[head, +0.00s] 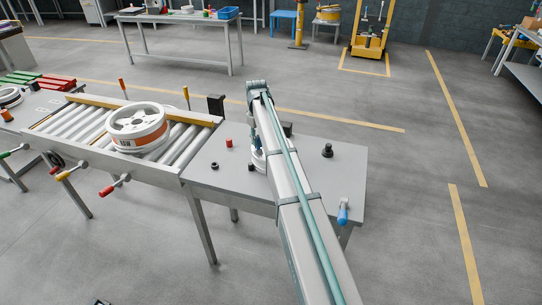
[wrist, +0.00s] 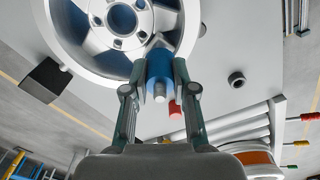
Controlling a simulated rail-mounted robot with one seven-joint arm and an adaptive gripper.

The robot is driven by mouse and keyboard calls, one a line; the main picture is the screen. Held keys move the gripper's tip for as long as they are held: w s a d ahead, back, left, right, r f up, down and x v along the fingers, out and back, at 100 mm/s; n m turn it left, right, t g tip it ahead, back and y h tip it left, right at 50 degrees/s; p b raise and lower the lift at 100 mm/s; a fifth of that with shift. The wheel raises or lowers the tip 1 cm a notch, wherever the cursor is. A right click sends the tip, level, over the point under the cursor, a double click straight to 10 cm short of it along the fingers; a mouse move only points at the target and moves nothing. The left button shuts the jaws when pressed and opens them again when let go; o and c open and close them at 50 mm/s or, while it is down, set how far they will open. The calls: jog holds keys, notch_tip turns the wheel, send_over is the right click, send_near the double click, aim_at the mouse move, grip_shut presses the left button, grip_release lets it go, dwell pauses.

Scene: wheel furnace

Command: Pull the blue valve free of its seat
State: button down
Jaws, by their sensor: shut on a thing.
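The blue valve (wrist: 160,66) is a short blue cylinder with a grey stem end, seen in the wrist view. My gripper (wrist: 160,72) is shut on it, with one finger on each side. The valve overlaps the rim of a silver spoked wheel (wrist: 96,72) with a blue inside. I cannot tell whether the valve still sits in its seat, as the seat is hidden behind it. In the head view my arm covers the gripper and most of this wheel.
The grey table holds a red cylinder (head: 228,142), a dark nut (head: 215,165), a black knob (head: 327,150) and a blue-handled lever (head: 343,215). A white and orange wheel (head: 138,128) lies on the roller conveyor (head: 187,140) to the left. The table's right side has free room.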

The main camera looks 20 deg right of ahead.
jog(key=shift+r+p, duration=0.5)
jog(key=shift+r, duration=0.4)
dwell(0.3)
jog(key=shift+r+p, duration=1.3)
jog(key=shift+r, duration=1.15)
